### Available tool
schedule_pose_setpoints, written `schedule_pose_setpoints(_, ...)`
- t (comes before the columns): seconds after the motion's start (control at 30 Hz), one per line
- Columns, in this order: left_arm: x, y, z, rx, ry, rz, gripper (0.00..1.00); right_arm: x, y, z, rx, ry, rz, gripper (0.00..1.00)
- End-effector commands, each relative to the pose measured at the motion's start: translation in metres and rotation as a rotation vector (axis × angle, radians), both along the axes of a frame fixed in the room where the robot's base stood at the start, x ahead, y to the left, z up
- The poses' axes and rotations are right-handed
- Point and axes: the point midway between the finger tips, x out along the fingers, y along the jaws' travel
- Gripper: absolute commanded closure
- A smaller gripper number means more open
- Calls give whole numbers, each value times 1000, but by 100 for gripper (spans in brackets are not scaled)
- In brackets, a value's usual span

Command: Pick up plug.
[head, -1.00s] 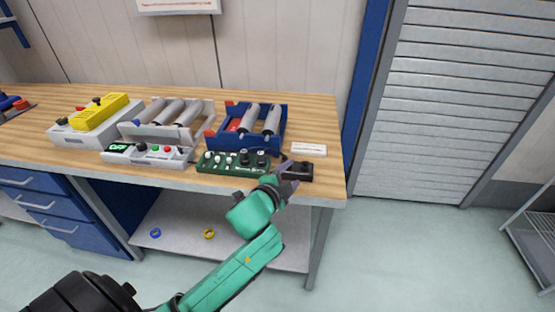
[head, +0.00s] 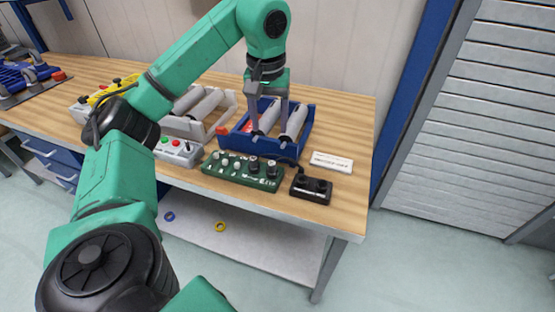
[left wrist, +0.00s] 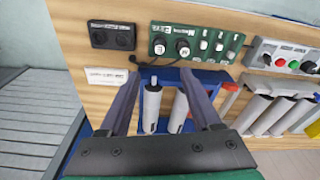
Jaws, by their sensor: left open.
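My left gripper (head: 268,130) is open and points down over the blue tray (head: 308,128), with its two fingers apart and nothing between them. In the left wrist view the fingers (left wrist: 158,80) straddle the tray's near wall and the grey cylinders (left wrist: 152,108). I cannot single out a plug for certain. A thin black cable (left wrist: 150,66) runs beside the green control board (left wrist: 200,44), and its end is too small to make out. The black two-socket box (head: 312,188) sits at the bench's right front corner. My right gripper is not in view.
A white label plate (head: 331,162) lies behind the black box on the wooden bench (head: 345,207). A white tray of rollers and a control box with coloured buttons (head: 178,150) stand left of the green board.

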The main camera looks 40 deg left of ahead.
Motion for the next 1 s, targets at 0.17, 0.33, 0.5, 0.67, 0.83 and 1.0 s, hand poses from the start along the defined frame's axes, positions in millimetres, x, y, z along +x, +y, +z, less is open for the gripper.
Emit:
schedule_pose_setpoints(0.17,4,1,-56,-4,6,-3,36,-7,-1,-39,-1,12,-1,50)
schedule_pose_setpoints(0.33,8,3,-80,-3,3,-3,36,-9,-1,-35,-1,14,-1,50)
schedule_pose_setpoints(0.5,12,7,-103,-4,5,-2,36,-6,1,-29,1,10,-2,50)
schedule_pose_setpoints(0.67,16,10,-132,-5,2,-3,36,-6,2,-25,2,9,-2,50)
schedule_pose_setpoints(0.83,17,10,-137,-6,-2,-4,36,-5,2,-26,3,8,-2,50)
schedule_pose_setpoints(1.0,17,10,-137,-6,-2,-5,74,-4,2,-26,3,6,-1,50)
